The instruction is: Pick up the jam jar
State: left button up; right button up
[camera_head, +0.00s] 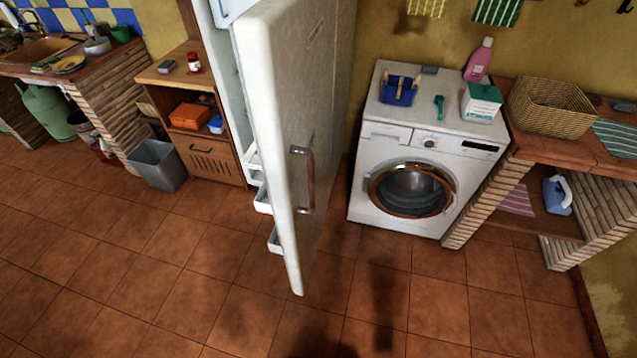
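A small red jar with a pale lid (193,62), which looks like the jam jar, stands upright on top of the wooden cabinet (172,73) at the upper left. It is left of the fridge and small in the view, so its label cannot be read. Neither of my grippers shows in the head view. A dark shadow lies on the floor at the lower middle.
The fridge door (290,130) stands open toward me, just right of the cabinet. A grey bin (158,165) stands on the floor before the cabinet. A washing machine (413,175) and a brick counter are at right. The tiled floor (150,270) in front is clear.

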aim_at(194, 62)
jog(key=i+j, duration=0.1)
jog(key=j, duration=1)
jog(key=i+j, duration=0.15)
jog(key=j, duration=0.4)
jog(key=i+j, duration=0.85)
jog(key=j, duration=0.3)
jog(key=i+j, duration=0.9)
jog(key=j, duration=0.25)
jog(key=i+j, duration=0.4)
jog(key=j, duration=0.15)
